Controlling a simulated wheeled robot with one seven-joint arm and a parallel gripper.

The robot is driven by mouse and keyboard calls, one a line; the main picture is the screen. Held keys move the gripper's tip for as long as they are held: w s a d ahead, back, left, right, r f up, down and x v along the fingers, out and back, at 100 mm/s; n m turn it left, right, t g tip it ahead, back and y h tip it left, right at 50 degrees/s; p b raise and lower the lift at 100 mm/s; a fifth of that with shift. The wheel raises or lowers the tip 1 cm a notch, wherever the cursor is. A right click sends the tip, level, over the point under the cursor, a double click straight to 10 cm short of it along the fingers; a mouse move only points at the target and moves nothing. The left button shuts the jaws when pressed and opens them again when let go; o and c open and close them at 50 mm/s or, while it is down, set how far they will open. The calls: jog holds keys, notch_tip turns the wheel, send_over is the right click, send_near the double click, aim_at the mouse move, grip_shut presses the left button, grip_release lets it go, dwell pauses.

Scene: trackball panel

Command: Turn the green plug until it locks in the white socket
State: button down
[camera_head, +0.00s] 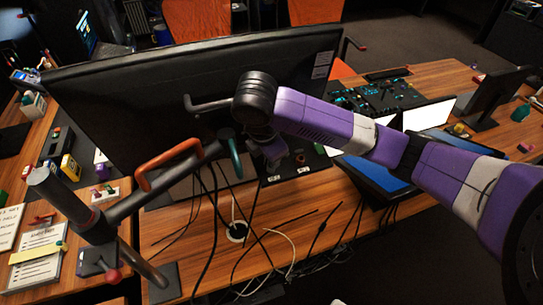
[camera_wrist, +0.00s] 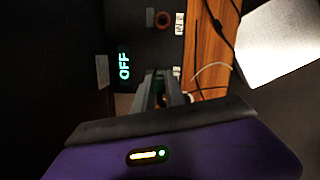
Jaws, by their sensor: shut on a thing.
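My gripper (camera_head: 270,152) is at the dark panel (camera_head: 291,172) under the big black screen. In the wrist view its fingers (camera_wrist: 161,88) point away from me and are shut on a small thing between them. Only a dark, slightly green sliver of that thing shows, taken as the green plug. The fingers hide most of it. The white socket cannot be made out in either view, and I cannot tell how the plug is turned. Glowing letters reading OFF (camera_wrist: 124,66) show on the panel beside the fingers.
An orange-brown ring (camera_wrist: 163,18) and white labels (camera_wrist: 180,23) are on the panel. The big black screen (camera_head: 180,95) stands behind my gripper. A grey stand with an orange handle (camera_head: 168,165) is close on the left. Loose cables cross the wooden desk (camera_head: 335,205).

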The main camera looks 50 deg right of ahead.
jog(key=shift+f, duration=0.1)
jog(key=c, duration=1.3)
grip_release()
